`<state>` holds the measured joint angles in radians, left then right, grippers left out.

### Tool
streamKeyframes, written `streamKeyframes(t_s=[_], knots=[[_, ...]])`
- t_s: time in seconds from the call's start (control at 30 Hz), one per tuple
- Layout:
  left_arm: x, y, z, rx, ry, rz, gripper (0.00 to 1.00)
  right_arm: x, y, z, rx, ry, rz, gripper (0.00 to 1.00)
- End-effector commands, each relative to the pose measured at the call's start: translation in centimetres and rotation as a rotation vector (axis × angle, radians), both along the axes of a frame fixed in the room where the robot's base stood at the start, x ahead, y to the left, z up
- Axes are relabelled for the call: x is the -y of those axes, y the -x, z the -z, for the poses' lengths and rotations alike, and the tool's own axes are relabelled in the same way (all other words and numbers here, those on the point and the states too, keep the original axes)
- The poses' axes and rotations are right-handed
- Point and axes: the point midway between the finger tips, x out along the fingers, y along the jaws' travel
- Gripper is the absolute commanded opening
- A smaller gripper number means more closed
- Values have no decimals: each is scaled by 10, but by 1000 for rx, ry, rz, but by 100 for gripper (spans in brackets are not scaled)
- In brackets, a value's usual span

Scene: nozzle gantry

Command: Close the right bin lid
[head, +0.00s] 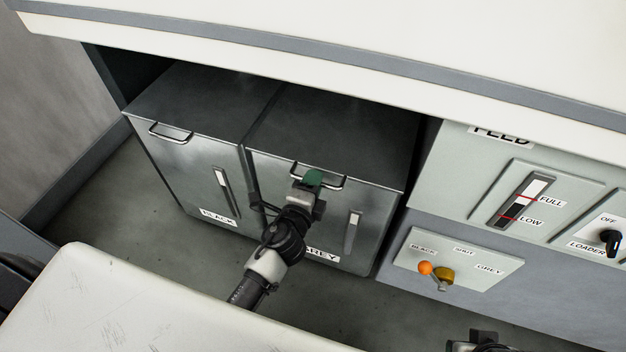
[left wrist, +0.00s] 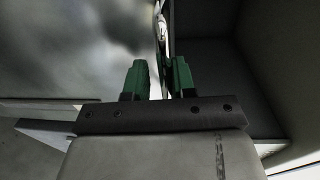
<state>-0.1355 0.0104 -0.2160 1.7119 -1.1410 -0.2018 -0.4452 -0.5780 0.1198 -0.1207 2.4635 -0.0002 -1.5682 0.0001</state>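The right bin (head: 300,215), with a label reading GREY partly hidden by my arm, stands under the counter. Its dark lid (head: 340,130) lies flat on top and looks shut, level with the neighbouring lid. A metal handle (head: 330,182) sits at the lid's front edge. My left gripper (head: 313,179) is at this handle, its green fingertips over the handle's left part; I cannot tell whether they touch. In the left wrist view the two green fingers (left wrist: 160,80) stand apart with a gap between them. My right gripper (head: 482,344) is cut off at the bottom edge.
The left bin (head: 185,175), labelled BLACK, stands close beside it with its lid (head: 205,100) down. The white counter (head: 350,50) overhangs the bins. A pale surface (head: 130,300) fills the lower left.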

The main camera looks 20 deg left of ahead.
Motion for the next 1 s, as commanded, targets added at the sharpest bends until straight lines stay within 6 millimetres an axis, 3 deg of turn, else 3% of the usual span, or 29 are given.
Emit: streamKeyframes(t_s=[0.1, 0.47, 1.0], knots=[[0, 1, 4, -6, -1, 1, 37, 0, 0, 1, 0, 0, 0, 39], [0, 7, 0, 0, 1, 1, 37, 0, 0, 1, 0, 0, 0, 39], [-3, 96, -5, -3, 2, 0, 37, 0, 1, 3, 5, -1, 0, 39]])
